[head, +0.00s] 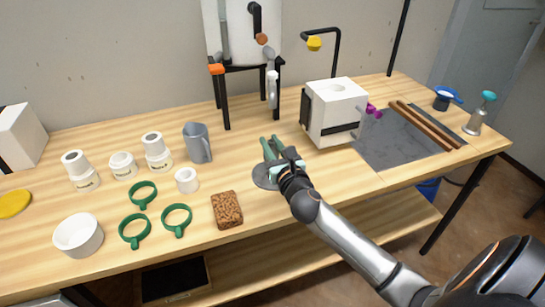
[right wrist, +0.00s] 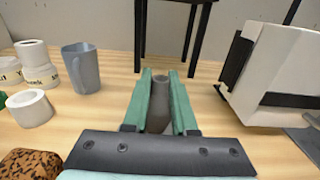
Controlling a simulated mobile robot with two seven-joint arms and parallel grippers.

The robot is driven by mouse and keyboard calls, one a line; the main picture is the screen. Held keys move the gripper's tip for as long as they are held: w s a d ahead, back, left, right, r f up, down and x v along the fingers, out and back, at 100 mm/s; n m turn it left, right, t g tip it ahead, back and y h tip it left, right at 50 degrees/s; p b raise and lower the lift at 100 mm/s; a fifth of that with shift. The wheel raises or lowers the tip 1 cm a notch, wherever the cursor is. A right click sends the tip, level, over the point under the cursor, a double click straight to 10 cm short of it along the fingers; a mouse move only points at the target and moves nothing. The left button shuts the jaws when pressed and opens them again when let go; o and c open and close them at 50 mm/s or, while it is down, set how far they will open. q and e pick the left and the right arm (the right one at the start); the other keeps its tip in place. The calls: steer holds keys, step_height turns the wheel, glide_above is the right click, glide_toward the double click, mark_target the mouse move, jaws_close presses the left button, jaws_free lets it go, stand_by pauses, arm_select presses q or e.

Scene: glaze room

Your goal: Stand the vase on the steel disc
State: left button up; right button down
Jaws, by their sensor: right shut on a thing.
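My right gripper (head: 270,143) is over the steel disc (head: 262,178) in the head view. In the right wrist view its green fingers (right wrist: 162,88) are shut on the vase (right wrist: 159,105), a slim grey-brown piece with a round open top. The vase stands between the two fingers, its top about level with their tips. In the head view the gripper mostly hides the vase and covers part of the disc. The disc is not visible in the right wrist view, and I cannot tell whether the vase's foot touches it. My left gripper is not in view.
Left of the disc are a grey jug (head: 198,143), a white ring (head: 187,180), a brown sponge (head: 227,210) and several green rings and white jars. A white box (head: 336,112) stands close right. A black-legged stand (head: 226,100) is behind.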

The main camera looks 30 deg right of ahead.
steer(key=f, duration=0.1)
steer(key=f+b, duration=0.1)
steer(key=f, duration=0.2)
steer(key=shift+w+d+b, duration=0.1)
steer(key=shift+d+b, duration=0.15)
steer(key=shift+b, duration=0.05)
steer(key=c, duration=0.7)
jaws_free()
steer(key=shift+r, duration=0.15)
steer(key=v, duration=1.2)
